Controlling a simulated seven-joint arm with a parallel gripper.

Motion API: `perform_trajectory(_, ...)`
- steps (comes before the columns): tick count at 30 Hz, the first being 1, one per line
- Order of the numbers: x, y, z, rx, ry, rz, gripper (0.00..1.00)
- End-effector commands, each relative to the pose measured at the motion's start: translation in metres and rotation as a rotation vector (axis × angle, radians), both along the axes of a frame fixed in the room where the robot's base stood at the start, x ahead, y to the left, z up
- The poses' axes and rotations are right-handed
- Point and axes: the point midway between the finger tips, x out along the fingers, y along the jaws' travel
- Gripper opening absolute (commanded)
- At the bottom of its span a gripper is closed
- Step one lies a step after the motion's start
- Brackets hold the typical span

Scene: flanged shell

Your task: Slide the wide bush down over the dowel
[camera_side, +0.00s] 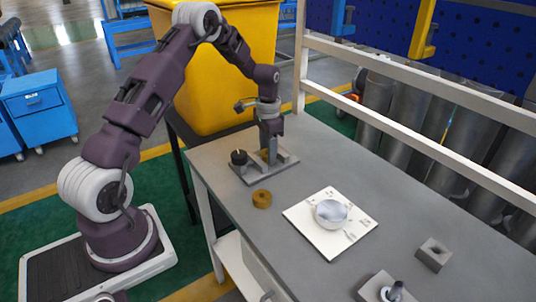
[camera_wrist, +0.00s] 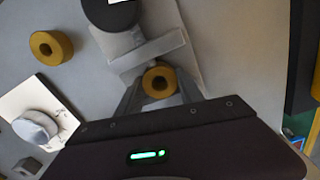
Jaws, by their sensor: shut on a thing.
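My gripper (camera_side: 268,154) points down over a grey fixture (camera_side: 283,161) at the table's far left corner. In the wrist view its fingers (camera_wrist: 159,90) are shut on a brown-yellow bush (camera_wrist: 160,81), with its dark hole facing the camera. A similar bush (camera_side: 262,198) lies free on the table in front of the fixture; it also shows in the wrist view (camera_wrist: 50,47). I cannot tell from size which is the wide one.
A black round part (camera_side: 239,157) stands on the fixture's left side, close to my gripper. A white plate (camera_side: 301,217) with a pale round shell (camera_side: 330,212) lies mid-table. A grey block with a hole (camera_side: 433,254) is at the right. A white rail runs along the back edge.

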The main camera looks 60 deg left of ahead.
Motion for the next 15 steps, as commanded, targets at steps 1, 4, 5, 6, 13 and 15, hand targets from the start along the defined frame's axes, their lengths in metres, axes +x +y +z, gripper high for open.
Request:
perform_trajectory(1,0.001,0.0,0.006,0.001,-0.003,0.0,0.0)
perform_trajectory(4,0.001,0.001,0.028,0.003,-0.006,0.0,0.0)
perform_trajectory(5,0.001,0.001,0.036,0.003,-0.006,0.0,0.0)
perform_trajectory(6,0.002,0.001,0.048,0.004,-0.007,0.0,0.0)
perform_trajectory(13,0.002,-0.002,0.093,0.002,-0.002,-0.006,0.0)
perform_trajectory(15,0.006,-0.012,0.099,0.001,-0.003,-0.027,0.0)
